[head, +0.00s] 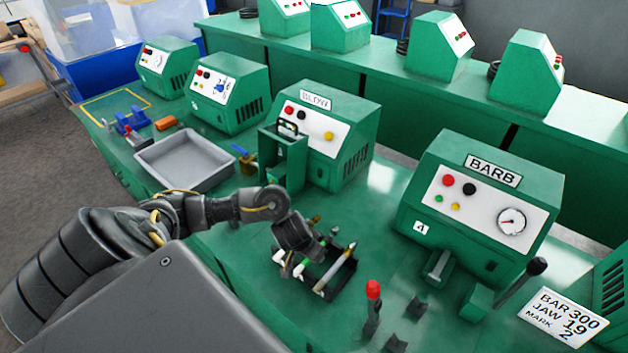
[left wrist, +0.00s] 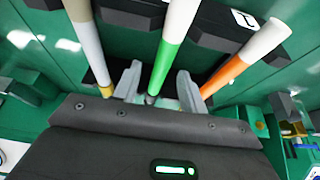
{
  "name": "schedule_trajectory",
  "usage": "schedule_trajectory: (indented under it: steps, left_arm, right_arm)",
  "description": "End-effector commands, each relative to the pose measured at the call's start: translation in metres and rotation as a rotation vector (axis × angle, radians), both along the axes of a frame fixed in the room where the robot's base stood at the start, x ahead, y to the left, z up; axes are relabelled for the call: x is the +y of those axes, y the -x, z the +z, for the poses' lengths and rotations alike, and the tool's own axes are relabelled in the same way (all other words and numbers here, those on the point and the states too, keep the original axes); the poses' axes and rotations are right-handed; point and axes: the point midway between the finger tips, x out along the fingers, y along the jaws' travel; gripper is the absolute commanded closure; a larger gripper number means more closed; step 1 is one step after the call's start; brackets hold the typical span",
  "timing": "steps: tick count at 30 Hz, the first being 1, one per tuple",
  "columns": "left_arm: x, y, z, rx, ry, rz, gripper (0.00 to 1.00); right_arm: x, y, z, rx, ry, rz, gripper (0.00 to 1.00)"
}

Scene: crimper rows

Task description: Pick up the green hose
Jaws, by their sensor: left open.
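The green hose (left wrist: 170,55) shows in the left wrist view as a white tube with a green band, the middle one of three. My left gripper (left wrist: 158,88) is open, one finger on each side of the green hose's near end; I cannot tell whether either touches it. An orange-banded hose (left wrist: 232,68) lies just right of the right finger, and a grey hose with a yellow end (left wrist: 88,45) lies left of the left finger. In the head view my left gripper (head: 308,254) is over the black rack (head: 342,278) and hides most of the green hose.
The BARB machine (head: 480,200) stands right of the rack, and the BLOW machine (head: 330,130) behind it. A red-knobbed lever (head: 373,292) rises at the front. A grey tray (head: 185,162) lies to the left. Bare bench (head: 385,180) shows between the two machines.

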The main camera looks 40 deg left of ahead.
Motion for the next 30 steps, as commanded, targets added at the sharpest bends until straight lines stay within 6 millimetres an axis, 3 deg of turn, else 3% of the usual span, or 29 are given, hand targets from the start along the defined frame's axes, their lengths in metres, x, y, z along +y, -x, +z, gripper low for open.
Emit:
schedule_trajectory:
  steps: [7, 16, 30]
  left_arm:
    - [-0.0002, -0.0003, -0.0002, 0.0, 0.0, -0.001, 0.61]
    - [0.0, -0.0002, -0.0001, 0.0, 0.0, 0.0, 1.0]
    - [-0.0004, -0.0006, 0.007, 0.0, 0.0, -0.001, 1.0]
  right_arm:
    - [-0.0001, -0.0003, 0.0002, 0.0, 0.0, 0.0, 0.64]
    - [-0.0002, -0.0027, 0.0002, -0.003, 0.0, 0.0, 0.64]
    - [0.0, -0.0034, 0.0082, -0.004, 0.0, -0.001, 0.64]
